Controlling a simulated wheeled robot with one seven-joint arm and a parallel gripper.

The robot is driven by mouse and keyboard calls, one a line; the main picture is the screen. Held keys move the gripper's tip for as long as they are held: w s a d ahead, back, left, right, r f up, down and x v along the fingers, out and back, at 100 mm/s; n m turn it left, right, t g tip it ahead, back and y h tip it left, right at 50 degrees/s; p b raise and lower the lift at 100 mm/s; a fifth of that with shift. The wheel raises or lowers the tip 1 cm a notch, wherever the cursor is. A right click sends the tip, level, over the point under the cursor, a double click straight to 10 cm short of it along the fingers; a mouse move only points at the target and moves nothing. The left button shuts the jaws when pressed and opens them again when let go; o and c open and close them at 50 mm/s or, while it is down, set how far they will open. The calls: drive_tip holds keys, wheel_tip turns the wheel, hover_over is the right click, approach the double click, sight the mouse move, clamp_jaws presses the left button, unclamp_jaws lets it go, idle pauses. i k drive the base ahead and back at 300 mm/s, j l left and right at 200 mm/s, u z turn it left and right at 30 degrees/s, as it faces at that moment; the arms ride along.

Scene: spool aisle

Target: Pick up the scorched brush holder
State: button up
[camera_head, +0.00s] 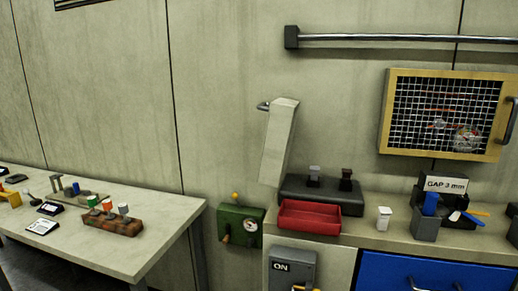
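A dark block (292,189) stands on the counter behind a red tray (308,217). Two small holders stand up from its top. The right one is dark brown to black and looks like the scorched brush holder (346,180). The left one is a paler grey brush holder (313,175). Their lower ends are hidden in the block. My gripper is not in view.
A pale slanted panel (279,142) rises left behind the block. A wire-mesh cabinet (447,75) hangs at right, under a rail (400,38). A white container (384,218) and a grey cup (425,226) stand right. A table (150,246) stands left.

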sight(346, 173)
drive_tip(key=i+j, duration=0.4)
drive_tip(key=i+j+z, duration=0.1)
drive_tip(key=i+j, duration=0.35)
drive_tip(key=j, duration=0.2)
